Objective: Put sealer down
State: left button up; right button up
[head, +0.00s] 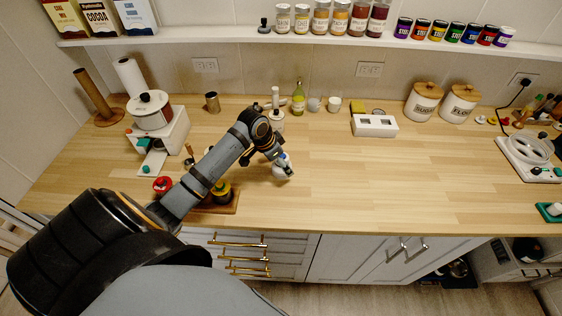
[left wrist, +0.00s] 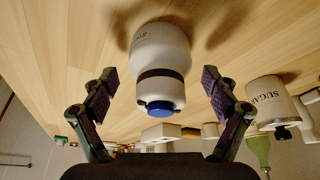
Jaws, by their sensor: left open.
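A white, rounded device with a black band and a blue end, which I take to be the sealer (left wrist: 160,50), rests on the wooden counter in the left wrist view. It sits between the fingers of my left gripper (left wrist: 158,84), with a gap on each side. The gripper is open and does not hold it. In the head view my left gripper (head: 276,160) is low over the middle of the counter, with the small white sealer (head: 285,162) at its fingertips, partly hidden. My right gripper is not in view.
A wooden tray (head: 222,208) with red and yellow-topped items lies by my left arm. A white canister (head: 276,120) and green bottle (head: 298,102) stand behind the gripper. The counter (head: 390,185) right of the gripper is clear.

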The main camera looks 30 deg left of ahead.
pick_arm(q)
jog(key=shift+a+r, duration=0.1)
jog(key=shift+r, duration=0.25)
jog(key=v, duration=1.1)
jog(key=shift+s+r+b, duration=0.2)
jog(key=shift+r+b, duration=0.05)
jog(key=shift+b, duration=0.15)
